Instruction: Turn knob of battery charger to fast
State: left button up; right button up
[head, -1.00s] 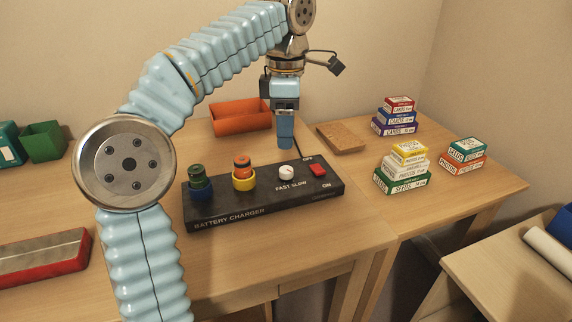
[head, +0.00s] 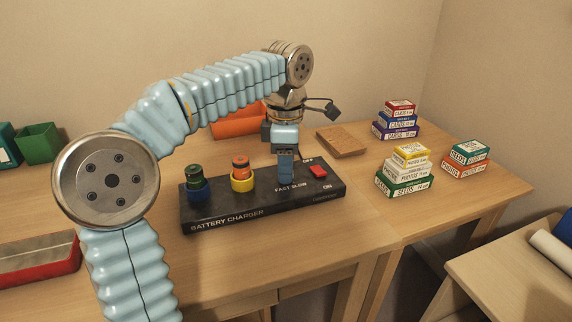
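The black battery charger (head: 262,204) lies on the desk in the head view, with FAST and SLOW printed on its top. My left gripper (head: 286,180) points down right over the place of the white knob and hides it. I cannot tell whether the fingers touch the knob or are open or shut. A red switch (head: 318,172) sits right of the gripper, between the OFF and ON marks. Green-and-blue (head: 196,182) and orange-and-yellow (head: 241,174) round pieces stand on the charger's left part. My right gripper is not in view.
An orange bin (head: 238,122) stands behind the charger, partly hidden by my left arm. A brown board (head: 341,141) lies at the back. Stacked card (head: 396,121), photo and seed boxes (head: 404,172) stand at the right. A red-edged tray (head: 40,262) lies at the left.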

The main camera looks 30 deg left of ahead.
pick_arm(q)
jog(key=c, duration=0.5)
jog(key=shift+o, duration=0.2)
jog(key=shift+r+m+p, duration=0.2)
jog(key=shift+m+p, duration=0.7)
jog(key=shift+m, duration=0.3)
jog(key=m+p, duration=0.1)
jog(key=m, duration=0.1)
jog(key=shift+m, duration=0.3)
jog(key=m+p, duration=0.1)
jog(key=m, duration=0.1)
jog(key=shift+f+m, duration=0.15)
jog(key=shift+m, duration=2.35)
